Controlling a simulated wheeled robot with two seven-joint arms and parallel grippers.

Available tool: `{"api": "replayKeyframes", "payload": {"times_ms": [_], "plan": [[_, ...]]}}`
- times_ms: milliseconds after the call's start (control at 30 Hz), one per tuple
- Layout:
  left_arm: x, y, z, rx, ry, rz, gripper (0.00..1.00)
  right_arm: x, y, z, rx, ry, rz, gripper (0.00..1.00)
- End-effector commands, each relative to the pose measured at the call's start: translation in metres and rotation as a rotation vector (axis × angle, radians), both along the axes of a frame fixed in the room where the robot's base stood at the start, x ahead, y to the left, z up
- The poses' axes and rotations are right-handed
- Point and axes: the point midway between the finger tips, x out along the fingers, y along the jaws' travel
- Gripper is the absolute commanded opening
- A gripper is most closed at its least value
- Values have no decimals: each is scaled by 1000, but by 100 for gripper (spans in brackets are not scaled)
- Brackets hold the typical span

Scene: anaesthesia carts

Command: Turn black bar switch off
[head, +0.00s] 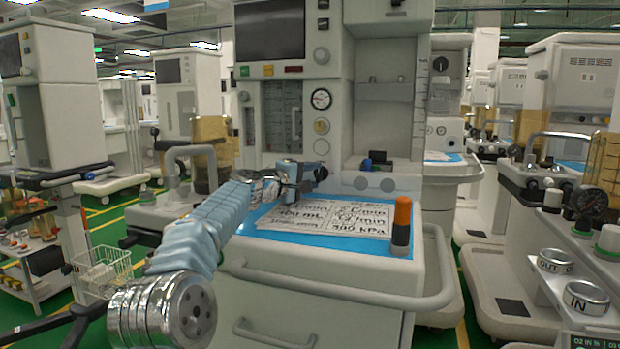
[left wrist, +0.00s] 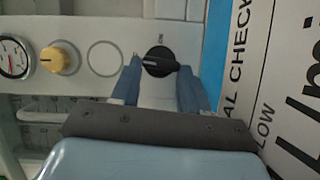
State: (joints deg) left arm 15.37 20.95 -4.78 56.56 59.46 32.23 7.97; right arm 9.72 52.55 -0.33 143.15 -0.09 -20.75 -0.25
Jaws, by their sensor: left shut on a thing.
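The black bar switch (left wrist: 160,62) is a round black knob with a raised bar, on the pale front panel of the central anaesthesia machine. In the left wrist view its bar runs roughly sideways from one finger to the other, beside a small dark label that seems to read ON. My left gripper (left wrist: 160,68) has its two blue fingers on either side of the knob and is shut on it. In the head view my left gripper (head: 314,173) is at the panel, below the gauge column, and largely hides the switch. My right gripper is not in view.
A yellow knob (head: 321,126) and a round gauge (head: 321,98) sit above the switch. Below is a blue-edged worktop with a written card (head: 335,216) and an orange-capped black cylinder (head: 402,222). A pale handrail (head: 340,292) runs along the cart's front.

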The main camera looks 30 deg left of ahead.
Motion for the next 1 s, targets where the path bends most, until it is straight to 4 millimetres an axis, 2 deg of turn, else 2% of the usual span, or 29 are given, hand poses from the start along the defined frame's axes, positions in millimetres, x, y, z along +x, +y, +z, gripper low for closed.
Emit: {"api": "replayKeyframes", "payload": {"times_ms": [100, 133, 300, 567, 667, 767, 1000], "plan": [[0, 1, 0, 0, 1, 2, 14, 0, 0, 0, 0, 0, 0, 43], [0, 1, 0, 0, 1, 2, 46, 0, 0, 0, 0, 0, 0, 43], [0, 1, 0, 1, 1, 1, 70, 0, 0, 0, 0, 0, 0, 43], [-1, 0, 0, 1, 1, 1, 70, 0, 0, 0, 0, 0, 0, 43], [-7, 2, -1, 1, 1, 1, 70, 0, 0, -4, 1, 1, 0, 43], [-22, 5, -2, 1, 0, 2, 70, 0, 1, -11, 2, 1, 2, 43], [-81, 13, 1, 1, -1, 3, 70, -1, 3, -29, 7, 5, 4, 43]]}}
